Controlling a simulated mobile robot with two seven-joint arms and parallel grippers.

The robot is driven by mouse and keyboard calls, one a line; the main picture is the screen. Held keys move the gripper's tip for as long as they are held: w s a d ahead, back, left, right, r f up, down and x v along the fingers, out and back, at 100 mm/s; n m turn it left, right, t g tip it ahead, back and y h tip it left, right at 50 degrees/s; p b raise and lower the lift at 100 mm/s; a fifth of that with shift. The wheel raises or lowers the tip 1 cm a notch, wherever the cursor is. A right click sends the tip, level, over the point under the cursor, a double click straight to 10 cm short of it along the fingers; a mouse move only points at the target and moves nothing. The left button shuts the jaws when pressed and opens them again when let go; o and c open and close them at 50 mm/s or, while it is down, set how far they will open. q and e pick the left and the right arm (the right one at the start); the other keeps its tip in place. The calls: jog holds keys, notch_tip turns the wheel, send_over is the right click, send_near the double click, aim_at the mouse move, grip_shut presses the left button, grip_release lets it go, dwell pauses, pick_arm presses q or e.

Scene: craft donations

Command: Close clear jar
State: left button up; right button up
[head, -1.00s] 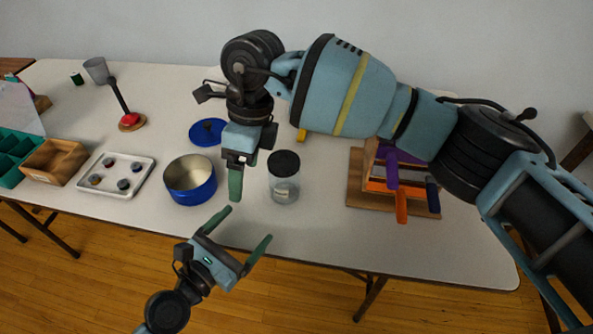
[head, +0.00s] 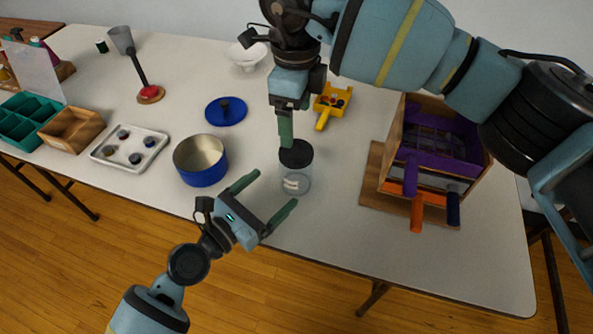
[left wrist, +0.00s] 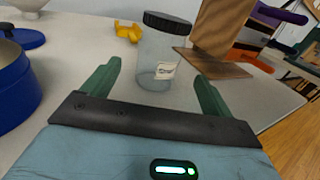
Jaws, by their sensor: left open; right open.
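The clear jar (head: 297,184) stands upright near the table's front edge, with a pale label on its side. Its black lid (head: 296,153) sits on its mouth; I cannot tell whether it is tightened. In the left wrist view the jar (left wrist: 152,62) and lid (left wrist: 167,22) show just beyond the fingertips. My left gripper (head: 268,192) is open and empty, pointing at the jar from the front left, its fingers short of the glass. My right gripper (head: 286,138) is open, pointing down above or just behind the lid; its fingers overlap in view.
A blue pot (head: 201,178) stands left of the jar, its blue lid (head: 226,111) behind it. A yellow scoop-like item (head: 323,118) lies behind the jar. A wooden rack (head: 372,190) with coloured handles stands to the right. The table's front edge is close below the jar.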

aim_at(296, 151)
pick_arm(q)
jog(key=shift+x, duration=3.85)
jog(key=c, duration=1.9)
pick_arm(e)
jog(key=n, duration=1.3)
jog(key=shift+n, duration=0.3)
jog(key=shift+f, duration=4.05)
